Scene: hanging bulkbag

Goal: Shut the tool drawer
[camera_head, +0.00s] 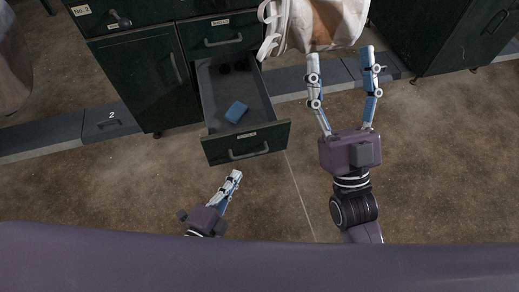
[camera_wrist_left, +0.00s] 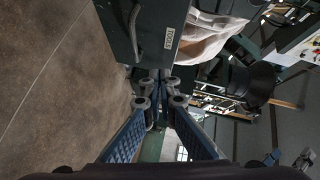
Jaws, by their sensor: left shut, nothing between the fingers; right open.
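The tool drawer (camera_head: 246,147) is pulled well out of the dark green cabinet. A blue block (camera_head: 236,112) and small dark round items (camera_head: 231,68) lie inside it. Its front has a bar handle and a label; in the left wrist view the label on the drawer front (camera_wrist_left: 170,38) reads TOOLS. My left gripper (camera_head: 236,174) is shut and empty, just in front of the drawer front's lower left part. In the left wrist view its fingertips (camera_wrist_left: 160,75) are close to the front's edge; I cannot tell whether they touch. My right gripper (camera_head: 343,55) is open and empty, right of the drawer.
A pale hanging bag (camera_head: 312,25) is behind the right gripper. Another closed drawer (camera_head: 222,36) is above the open one. A low grey ledge (camera_head: 55,138) marked 2 runs along the floor. A dark cabinet (camera_head: 440,35) stands at right. Floor in front is clear.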

